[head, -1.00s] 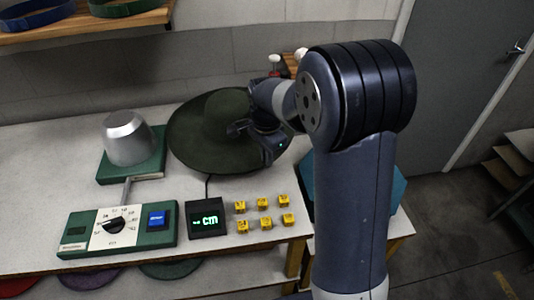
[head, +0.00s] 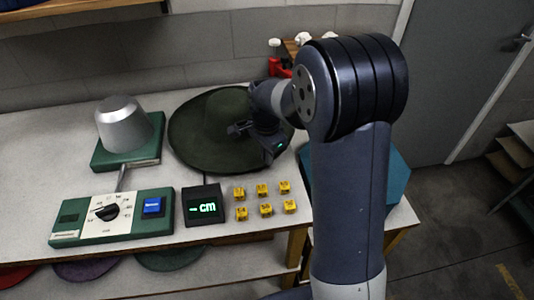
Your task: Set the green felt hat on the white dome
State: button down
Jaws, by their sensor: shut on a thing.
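The green felt hat (head: 194,128) is dark green with a wide round brim and lies behind the small display, right of the dome. My gripper (head: 254,136) is shut on the hat at its right side. The arm hides part of the brim there, and the exact grip point is unclear. I cannot tell whether the brim touches the table. The dome (head: 124,126) looks silver-grey rather than white. It stands bare and upright on a green base (head: 128,155), left of the hat and apart from it.
A green control box (head: 110,218) with a dial and blue button, a display (head: 203,205) and several yellow cubes (head: 264,200) line the front of the white table (head: 30,165). A red object (head: 276,67) stands behind. A wooden shelf (head: 80,17) is at upper left.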

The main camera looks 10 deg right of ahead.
jog(key=shift+f+b, duration=0.55)
jog(key=shift+f, duration=0.2)
dwell(0.4)
jog(key=c, duration=1.5)
grip_release()
jog(key=shift+o, duration=0.2)
notch_tip(320, 180, up, 11)
jog(key=shift+s, duration=0.15)
jog(key=shift+a+f, duration=0.1)
notch_tip(320, 180, down, 11)
jog(key=shift+r, duration=0.45)
